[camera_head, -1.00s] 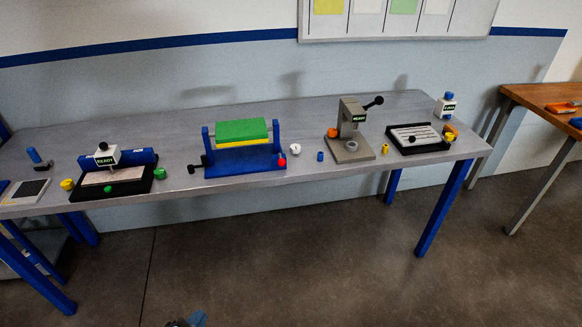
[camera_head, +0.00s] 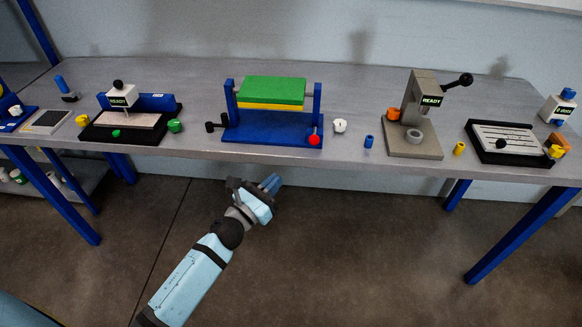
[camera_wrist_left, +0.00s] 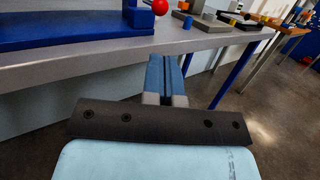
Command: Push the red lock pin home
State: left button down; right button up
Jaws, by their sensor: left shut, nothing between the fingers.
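The red lock pin (camera_head: 314,140) has a round red head at the front right corner of a blue stand (camera_head: 262,128) that bears a green and yellow block (camera_head: 271,91). In the left wrist view the red head (camera_wrist_left: 160,6) shows at the top, beside the blue stand (camera_wrist_left: 62,27). My left gripper (camera_head: 272,183) is shut and empty. It is in front of the table's front edge, below and to the left of the pin, and apart from it. The pin's shaft is too small to judge how deep it sits. My right gripper is not in view.
The grey table (camera_head: 200,148) has its front edge between my left gripper and the stand. A white round part (camera_head: 340,126) and a blue cylinder (camera_head: 369,141) stand right of the stand. A grey press (camera_head: 415,140) is farther right. The floor in front is clear.

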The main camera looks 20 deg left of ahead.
aim_at(311, 143)
pick_arm(q)
jog(key=p+x, duration=0.1)
jog(key=x, duration=1)
jog(key=shift+w+r, duration=0.1)
jog(key=shift+w+d+p, duration=0.25)
jog(key=shift+w+p, duration=0.05)
jog(key=shift+w, duration=0.35)
jog(key=shift+w+a+r+b, duration=0.15)
jog(key=shift+w+a+b, duration=0.1)
jog(key=shift+w+b, duration=0.25)
jog(key=shift+w+a+r+b, duration=0.1)
jog(key=shift+w+a+b, duration=0.15)
jog(key=shift+w, duration=0.45)
